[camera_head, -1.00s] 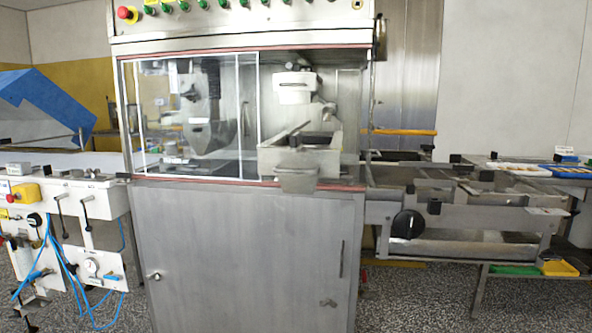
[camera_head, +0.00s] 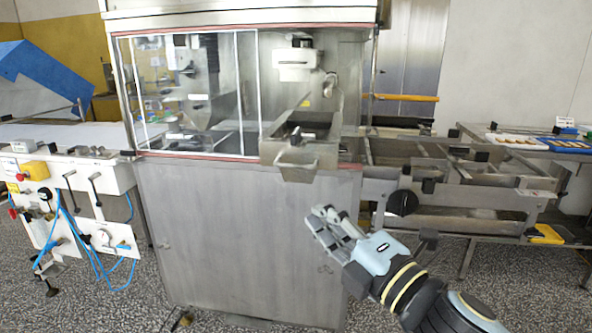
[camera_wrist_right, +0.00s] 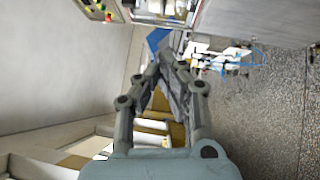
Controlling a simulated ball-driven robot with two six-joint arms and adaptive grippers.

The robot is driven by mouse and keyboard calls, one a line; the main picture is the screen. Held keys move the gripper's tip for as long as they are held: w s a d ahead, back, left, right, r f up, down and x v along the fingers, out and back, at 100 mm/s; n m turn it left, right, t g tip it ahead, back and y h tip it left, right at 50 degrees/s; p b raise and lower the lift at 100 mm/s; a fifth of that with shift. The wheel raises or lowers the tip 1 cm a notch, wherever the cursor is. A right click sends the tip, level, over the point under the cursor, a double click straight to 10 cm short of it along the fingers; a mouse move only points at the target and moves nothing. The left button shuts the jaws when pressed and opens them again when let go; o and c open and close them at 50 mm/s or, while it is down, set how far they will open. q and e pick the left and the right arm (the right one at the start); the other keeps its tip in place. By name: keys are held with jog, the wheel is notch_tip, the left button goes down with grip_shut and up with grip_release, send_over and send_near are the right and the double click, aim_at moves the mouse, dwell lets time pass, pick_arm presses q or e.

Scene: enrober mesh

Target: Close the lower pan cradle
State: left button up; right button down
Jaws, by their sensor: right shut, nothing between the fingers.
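The enrober cabinet (camera_head: 245,235) stands ahead. A metal pan-like box (camera_head: 325,155) sits in its open right-hand bay, with a small chute (camera_head: 297,165) jutting out over the front edge. To the right is a metal frame (camera_head: 470,205) with rails and a black round knob (camera_head: 403,203). I cannot tell for certain which part is the lower pan cradle. My right gripper (camera_head: 322,222) is shut and empty, in front of the cabinet's lower right, below the chute and apart from it. Its fingers also show in the right wrist view (camera_wrist_right: 166,62). My left gripper is out of view.
A panel with levers and blue hoses (camera_head: 85,215) stands at the left. Sliding clear panes (camera_head: 190,95) cover the left bay. A tray of bars (camera_head: 515,142) lies at the far right. The speckled floor (camera_head: 90,300) is open in front.

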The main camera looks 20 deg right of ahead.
aim_at(300, 165)
jog(key=d+p+x, duration=0.1)
jog(key=x, duration=0.3)
jog(key=d+x, duration=0.1)
jog(key=x, duration=0.3)
jog(key=p+x, duration=0.1)
jog(key=x, duration=0.3)
jog(key=shift+w+d+p, duration=0.3)
jog(key=shift+d+p, duration=0.05)
jog(key=shift+d, duration=0.05)
jog(key=w+d, duration=0.1)
jog(key=w, duration=0.1)
jog(key=w+d, duration=0.1)
jog(key=w, duration=0.1)
jog(key=shift+d+b, duration=0.3)
jog(key=shift+b, duration=0.1)
jog(key=shift+s+r, duration=0.1)
